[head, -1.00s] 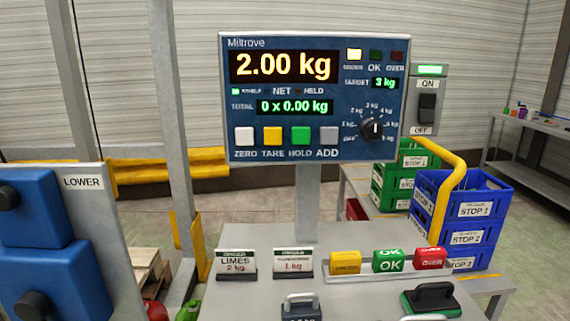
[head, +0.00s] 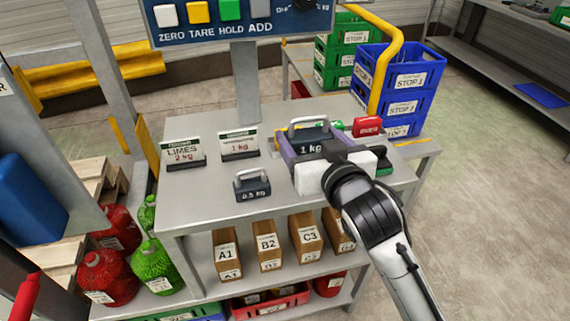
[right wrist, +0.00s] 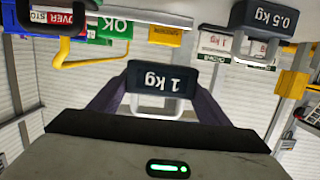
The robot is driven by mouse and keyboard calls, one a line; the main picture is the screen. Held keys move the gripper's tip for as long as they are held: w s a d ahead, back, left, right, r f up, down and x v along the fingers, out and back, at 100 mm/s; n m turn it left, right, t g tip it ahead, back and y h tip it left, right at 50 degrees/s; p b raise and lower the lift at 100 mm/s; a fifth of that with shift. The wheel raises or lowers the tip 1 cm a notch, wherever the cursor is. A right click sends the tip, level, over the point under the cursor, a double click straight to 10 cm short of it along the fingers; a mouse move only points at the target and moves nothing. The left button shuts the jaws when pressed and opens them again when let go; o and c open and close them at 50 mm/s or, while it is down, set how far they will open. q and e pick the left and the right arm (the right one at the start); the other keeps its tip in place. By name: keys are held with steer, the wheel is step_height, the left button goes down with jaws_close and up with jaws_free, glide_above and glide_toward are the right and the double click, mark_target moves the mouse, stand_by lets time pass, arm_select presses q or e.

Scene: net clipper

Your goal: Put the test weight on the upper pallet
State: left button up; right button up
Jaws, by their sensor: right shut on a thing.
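My right gripper (head: 308,148) has its purple fingers on both sides of a dark weight (head: 313,144) marked 1 kg, with a grey handle. The right wrist view shows this weight (right wrist: 158,79) upside down between the fingers (right wrist: 157,92); it looks raised above the bench top. A smaller weight (head: 252,186) marked 0.5 kg stands on the bench, left of the gripper. Wooden pallets stand at the left in the head view, an upper one (head: 89,181) and a lower one (head: 48,258), partly hidden. My left gripper is not in view.
The bench (head: 195,208) carries a LIMES 2 kg card (head: 182,153) and a 1 kg card (head: 238,145). A grey post (head: 98,60) rises between bench and pallets. Red sacks (head: 107,278) and green sacks (head: 153,265) sit low at left. Blue crates (head: 403,83) stand behind right.

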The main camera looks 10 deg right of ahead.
steer(key=shift+w+a+r, duration=0.15)
steer(key=shift+w+r, duration=0.65)
steer(key=shift+w, duration=0.1)
steer(key=shift+w+f, duration=0.15)
steer(key=shift+f, duration=0.1)
steer(key=shift+f+b, duration=0.6)
steer(key=shift+f, duration=4)
steer(key=shift+f, duration=0.1)
steer(key=o, duration=1.6)
steer(key=shift+f, duration=0.35)
steer(key=shift+c, duration=0.2)
steer(key=o, duration=0.4)
steer(key=shift+r, duration=0.15)
